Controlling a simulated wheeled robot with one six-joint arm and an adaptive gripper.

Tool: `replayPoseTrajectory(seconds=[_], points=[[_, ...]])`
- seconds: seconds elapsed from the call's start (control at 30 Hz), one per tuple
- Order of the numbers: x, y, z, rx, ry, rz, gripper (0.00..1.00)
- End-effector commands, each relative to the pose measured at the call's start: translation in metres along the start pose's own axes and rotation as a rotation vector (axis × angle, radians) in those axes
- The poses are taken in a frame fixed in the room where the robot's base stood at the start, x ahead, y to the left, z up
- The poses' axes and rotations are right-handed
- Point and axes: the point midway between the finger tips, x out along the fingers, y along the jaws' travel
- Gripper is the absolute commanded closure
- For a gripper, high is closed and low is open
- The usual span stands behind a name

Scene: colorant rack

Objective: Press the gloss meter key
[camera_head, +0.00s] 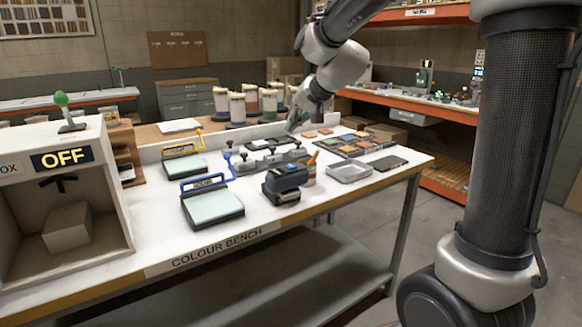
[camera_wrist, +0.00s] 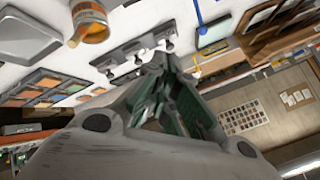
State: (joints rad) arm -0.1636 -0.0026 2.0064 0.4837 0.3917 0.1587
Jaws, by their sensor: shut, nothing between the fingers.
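The gloss meter appears to be the small dark blue and black device (camera_head: 286,180) near the front edge of the bench, with a small screen on top. Its key is too small to make out. My gripper (camera_head: 297,120) is above the back part of the bench, behind and well above the device, not touching it. In the wrist view my gripper (camera_wrist: 156,68) has its green-padded fingers together at the tips, with nothing held. I cannot make out the device in the wrist view.
The white bench (camera_head: 340,205) also holds blue-handled (camera_head: 212,205) and yellow-handled (camera_head: 184,167) panels, a metal fixture (camera_head: 268,158), a cup (camera_wrist: 90,22), a shallow grey tray (camera_head: 348,172) and colour tiles (camera_head: 345,145). A light booth (camera_head: 60,200) reading OFF stands left.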

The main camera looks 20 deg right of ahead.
Motion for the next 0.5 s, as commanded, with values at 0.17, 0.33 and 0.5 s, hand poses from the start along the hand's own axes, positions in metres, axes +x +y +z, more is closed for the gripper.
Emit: replayPoseTrajectory(seconds=[0.17,0.33,0.5], points=[[0.009,0.007,0.006,0.001,-0.001,0.001,1.00],[0.025,0.019,0.018,0.001,-0.003,0.003,1.00],[0.042,0.031,0.031,0.001,-0.003,0.003,1.00]])
